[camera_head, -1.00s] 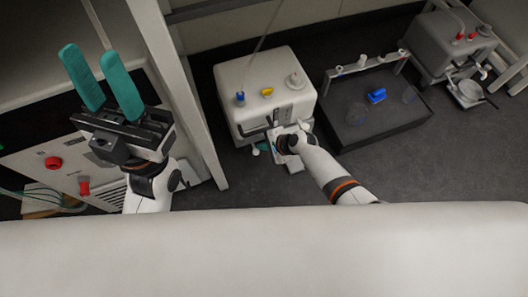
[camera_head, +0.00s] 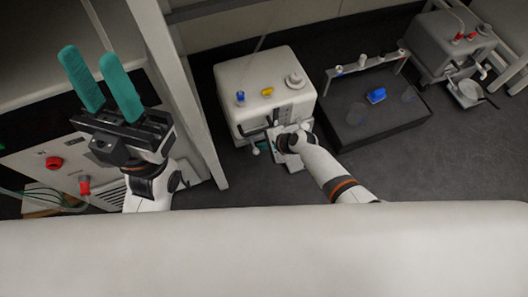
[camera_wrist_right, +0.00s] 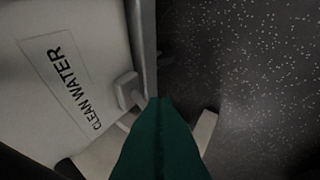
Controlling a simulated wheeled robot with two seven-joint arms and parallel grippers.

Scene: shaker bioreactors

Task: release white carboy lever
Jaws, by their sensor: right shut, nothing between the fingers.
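The white carboy (camera_head: 257,76) stands on the floor in the middle of the head view, with a blue, a yellow and a white cap on top. In the right wrist view its white face (camera_wrist_right: 70,60) reads "CLEAN WATER". A small pale block (camera_wrist_right: 127,91) sticks out low beside a grey upright bar; I cannot tell if it is the lever. My right gripper (camera_wrist_right: 160,102) is shut and empty, its teal fingers together just below that block; contact is unclear. In the head view my right wrist hides the carboy's lower front. My left gripper (camera_head: 88,61) is open and empty, raised at the left.
A dark tray (camera_head: 370,130) with a blue item (camera_head: 376,95) lies right of the carboy. A grey container (camera_head: 440,45) with red caps stands at the far right. A white frame post (camera_head: 185,95) rises between my left gripper and the carboy. Dark floor is clear at lower right.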

